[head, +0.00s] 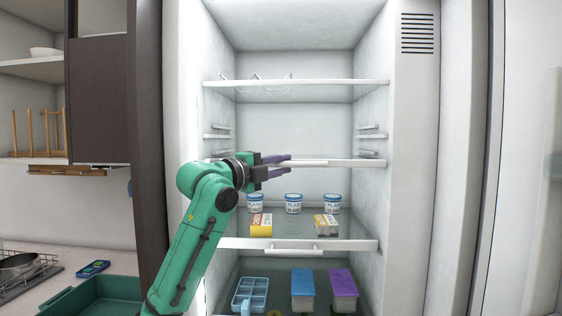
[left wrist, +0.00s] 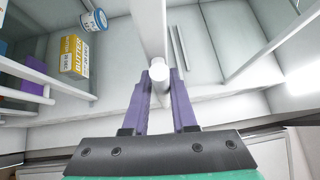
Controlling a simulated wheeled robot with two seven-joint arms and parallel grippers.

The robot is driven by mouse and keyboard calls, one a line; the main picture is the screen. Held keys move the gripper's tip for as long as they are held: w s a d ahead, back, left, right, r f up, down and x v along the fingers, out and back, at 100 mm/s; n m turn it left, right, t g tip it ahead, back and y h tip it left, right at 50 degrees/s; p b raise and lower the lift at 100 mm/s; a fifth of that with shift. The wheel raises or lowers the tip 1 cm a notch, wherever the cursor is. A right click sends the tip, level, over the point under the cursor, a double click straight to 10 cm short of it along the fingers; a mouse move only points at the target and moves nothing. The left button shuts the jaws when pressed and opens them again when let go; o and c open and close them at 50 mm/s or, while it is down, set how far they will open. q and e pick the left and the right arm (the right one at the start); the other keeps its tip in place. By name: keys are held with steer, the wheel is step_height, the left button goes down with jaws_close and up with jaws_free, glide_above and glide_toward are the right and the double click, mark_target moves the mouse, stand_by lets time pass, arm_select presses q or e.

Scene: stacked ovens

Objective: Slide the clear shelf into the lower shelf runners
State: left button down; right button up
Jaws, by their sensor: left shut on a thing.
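The clear shelf (head: 345,163) with a white front edge spans the fridge at mid height, roughly level. My left gripper (head: 287,163) comes from the left and is shut on the handle bar at the middle of its front edge. In the left wrist view, the purple fingers (left wrist: 165,80) close around the white bar (left wrist: 160,74). Shelf runners show on the left wall (head: 216,136) and right wall (head: 371,136), with others above and below them. The shelf is close to the lower ones; I cannot tell whether its sides sit in them. My right gripper is out of view.
An upper shelf (head: 300,83) holds a wire rack. A lower shelf (head: 345,244) carries several tubs (head: 293,204), a yellow butter box (head: 261,225) and another box (head: 326,225). Containers (head: 303,288) and an ice tray (head: 250,294) lie at the bottom.

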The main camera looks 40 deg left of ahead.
arm_select(q)
steer(key=shift+w+a+r+p, duration=0.15)
steer(key=shift+w+a+p, duration=0.5)
steer(key=shift+w+p, duration=0.2)
steer(key=shift+w+a+r+p, duration=0.15)
steer(key=shift+w+a+p, duration=0.5)
steer(key=shift+w+p, duration=0.15)
steer(key=shift+w+a+f+p, duration=0.25)
steer(key=shift+w+a+p, duration=0.15)
steer(key=shift+w, duration=0.2)
steer(key=shift+f, duration=0.2)
